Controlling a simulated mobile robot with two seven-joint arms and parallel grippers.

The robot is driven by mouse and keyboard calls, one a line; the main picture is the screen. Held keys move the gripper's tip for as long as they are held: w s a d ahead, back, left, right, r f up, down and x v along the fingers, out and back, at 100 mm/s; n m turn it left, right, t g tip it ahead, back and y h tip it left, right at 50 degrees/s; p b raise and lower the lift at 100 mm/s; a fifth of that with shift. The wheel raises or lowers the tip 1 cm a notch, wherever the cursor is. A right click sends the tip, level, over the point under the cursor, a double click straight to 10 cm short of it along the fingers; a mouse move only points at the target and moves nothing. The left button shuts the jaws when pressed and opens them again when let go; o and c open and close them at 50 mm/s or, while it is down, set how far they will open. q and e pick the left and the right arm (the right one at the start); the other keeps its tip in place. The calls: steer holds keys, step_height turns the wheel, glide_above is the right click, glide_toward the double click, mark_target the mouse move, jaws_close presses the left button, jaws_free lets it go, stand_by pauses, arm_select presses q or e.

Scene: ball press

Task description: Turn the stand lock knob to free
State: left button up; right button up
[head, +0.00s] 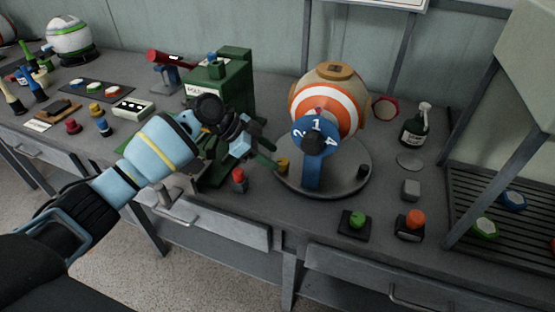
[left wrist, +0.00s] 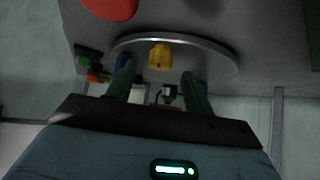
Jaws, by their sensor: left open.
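The stand (head: 335,186) is a round grey disc that carries a white-and-orange striped ball (head: 326,100). A small yellow knob (head: 283,166) stands at the left edge of the disc; I take it as the lock knob, and its setting is not readable. My left gripper (head: 266,156) is open, its green fingers just left of the knob. In the left wrist view the yellow knob (left wrist: 159,57) shows beyond and between the spread fingers of the gripper (left wrist: 160,82), apart from them. My right gripper is not in view.
A blue post with a numbered dial (head: 315,136) rises at the front of the disc. A green press (head: 228,85) stands behind my left forearm. A red-topped piece (head: 238,180) sits near the front edge. A dark bottle (head: 415,126) and a slatted rack (head: 500,210) are right.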

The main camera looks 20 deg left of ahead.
mark_target(281, 163)
arm_select(q)
steer(key=shift+x, duration=1.8)
